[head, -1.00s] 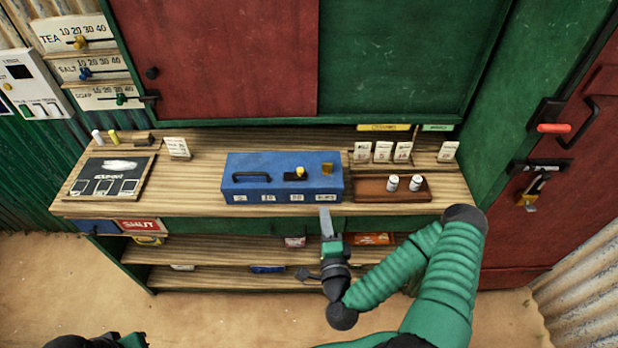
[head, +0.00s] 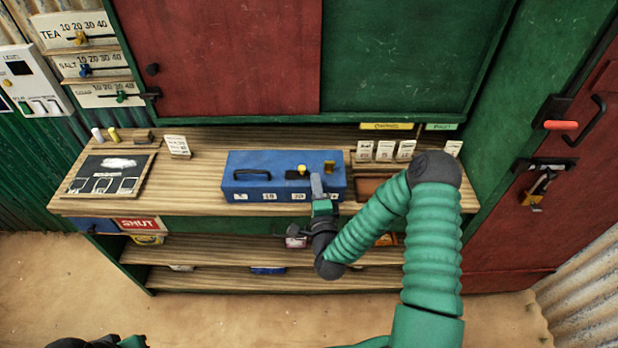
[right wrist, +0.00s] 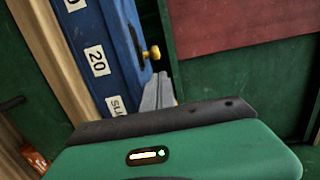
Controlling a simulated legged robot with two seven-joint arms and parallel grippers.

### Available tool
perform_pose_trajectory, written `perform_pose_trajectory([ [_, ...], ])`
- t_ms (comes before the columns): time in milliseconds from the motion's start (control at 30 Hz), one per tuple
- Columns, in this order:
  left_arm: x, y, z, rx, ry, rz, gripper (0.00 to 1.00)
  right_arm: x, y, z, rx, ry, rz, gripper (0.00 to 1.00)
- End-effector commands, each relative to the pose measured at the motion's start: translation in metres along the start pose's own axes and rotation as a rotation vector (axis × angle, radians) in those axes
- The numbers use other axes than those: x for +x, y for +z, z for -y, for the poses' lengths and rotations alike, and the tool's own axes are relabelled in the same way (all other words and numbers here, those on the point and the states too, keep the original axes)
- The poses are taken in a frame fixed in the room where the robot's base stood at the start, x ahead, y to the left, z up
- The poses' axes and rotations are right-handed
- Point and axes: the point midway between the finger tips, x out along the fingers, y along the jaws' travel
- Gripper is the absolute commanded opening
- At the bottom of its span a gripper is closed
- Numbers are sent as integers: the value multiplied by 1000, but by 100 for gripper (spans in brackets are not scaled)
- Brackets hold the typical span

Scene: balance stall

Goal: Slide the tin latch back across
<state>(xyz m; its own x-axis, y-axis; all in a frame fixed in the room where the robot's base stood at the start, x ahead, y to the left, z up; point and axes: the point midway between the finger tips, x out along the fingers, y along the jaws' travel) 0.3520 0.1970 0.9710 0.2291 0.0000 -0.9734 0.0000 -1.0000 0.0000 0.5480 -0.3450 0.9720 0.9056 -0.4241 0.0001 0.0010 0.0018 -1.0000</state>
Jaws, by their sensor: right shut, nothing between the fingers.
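The blue tin (head: 240,189) sits on the wooden counter, with a black handle and a row of white labels. Its latch has a yellow knob (head: 302,169) on a dark slot on top; the knob also shows in the right wrist view (right wrist: 152,53). My right gripper (head: 316,180) is shut and empty, at the tin's front top edge, just right of the knob. In the right wrist view its fingertips (right wrist: 160,88) are close to the knob, with a small gap showing. My left gripper is out of view.
A brown tray (head: 372,188) right of the tin is partly hidden by my right arm. White cards (head: 385,150) stand behind it. A chalkboard (head: 108,176) lies at the counter's left. The counter between chalkboard and tin is clear.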

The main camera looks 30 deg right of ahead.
Motion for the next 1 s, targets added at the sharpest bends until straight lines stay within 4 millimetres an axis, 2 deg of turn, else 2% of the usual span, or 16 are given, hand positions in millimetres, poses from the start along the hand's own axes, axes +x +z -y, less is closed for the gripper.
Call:
perform_pose_trajectory([
  [100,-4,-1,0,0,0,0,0,11,11,1,-1,-1,-1,0],
  [233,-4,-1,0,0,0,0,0,16,17,0,-1,1,-1,0],
  [567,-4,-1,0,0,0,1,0,17,18,-1,-2,0,0,0],
  [800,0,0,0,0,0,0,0,20,48,-1,-1,-1,3,0],
  [1000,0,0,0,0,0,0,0,21,52,-1,-1,0,2,0],
])
